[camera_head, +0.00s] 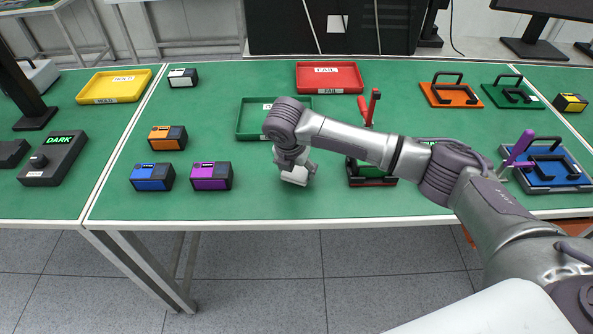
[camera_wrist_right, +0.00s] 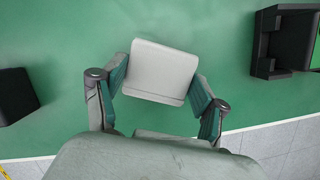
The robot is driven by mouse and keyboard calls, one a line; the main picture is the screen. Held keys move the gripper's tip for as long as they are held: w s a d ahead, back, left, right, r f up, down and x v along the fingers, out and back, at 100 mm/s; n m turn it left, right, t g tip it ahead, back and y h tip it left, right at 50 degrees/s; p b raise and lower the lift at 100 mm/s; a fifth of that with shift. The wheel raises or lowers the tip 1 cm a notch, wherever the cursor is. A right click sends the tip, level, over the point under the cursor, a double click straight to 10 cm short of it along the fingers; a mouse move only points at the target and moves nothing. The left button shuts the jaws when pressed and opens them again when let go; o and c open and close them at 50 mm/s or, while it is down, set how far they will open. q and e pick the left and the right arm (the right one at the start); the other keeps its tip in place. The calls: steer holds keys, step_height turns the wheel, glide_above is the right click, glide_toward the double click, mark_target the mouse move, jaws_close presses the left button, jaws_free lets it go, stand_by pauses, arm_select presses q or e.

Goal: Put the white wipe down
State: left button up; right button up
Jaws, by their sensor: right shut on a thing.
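The white wipe (camera_head: 295,176) is a small pale block over the front middle of the green table. It also shows in the right wrist view (camera_wrist_right: 162,72) between the two fingers. My right gripper (camera_head: 293,168) comes in from the right and is shut on the wipe, with a finger at each side of it. I cannot tell whether the wipe touches the table top. My left gripper is not in view.
Purple (camera_head: 211,176), blue (camera_head: 152,177) and orange (camera_head: 167,138) boxes stand to the left. A green tray (camera_head: 246,120) lies behind my gripper, and a red tray (camera_head: 330,78) further back. A black fixture (camera_head: 372,181) stands to the right. The table front near the wipe is clear.

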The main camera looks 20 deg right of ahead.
steer(key=shift+f, duration=1.05)
steer(key=o, duration=1)
steer(key=b+v, duration=0.1)
steer(key=v, duration=1.1)
steer(key=shift+a+r, duration=0.1)
steer(key=shift+r, duration=0.05)
